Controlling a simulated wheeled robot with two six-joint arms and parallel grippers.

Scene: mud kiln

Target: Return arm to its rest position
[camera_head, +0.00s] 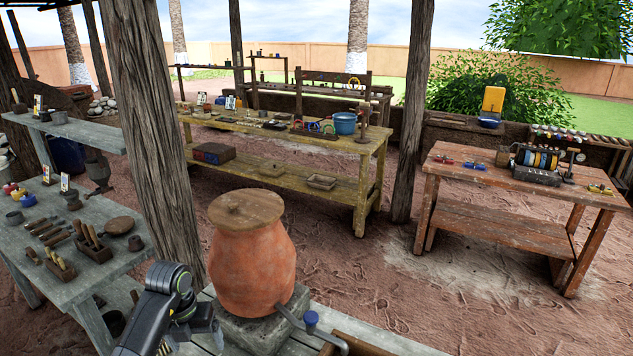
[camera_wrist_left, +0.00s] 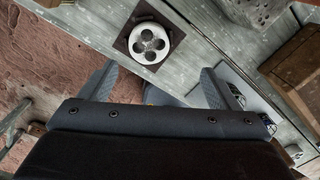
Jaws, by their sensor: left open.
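My left arm (camera_head: 165,305) comes in from the bottom left in the head view, in front of the clay pot. My left gripper (camera_head: 207,338) is low in that view, near the grey plank surface beside the pot's stone base. In the left wrist view, the left gripper (camera_wrist_left: 158,88) has its two fingers spread wide apart with nothing between them. A round pale metal piece with several holes (camera_wrist_left: 150,43) lies on a dark square plate beyond the fingertips. My right gripper is in neither view.
An orange clay pot (camera_head: 252,265) with a wooden lid (camera_head: 246,208) stands close to my left arm. A grey workbench (camera_head: 70,242) with tools is at left, beside a thick wooden post (camera_head: 160,140). A yellowish table (camera_head: 365,148) and a reddish table (camera_head: 500,175) stand farther back, with bare ground between.

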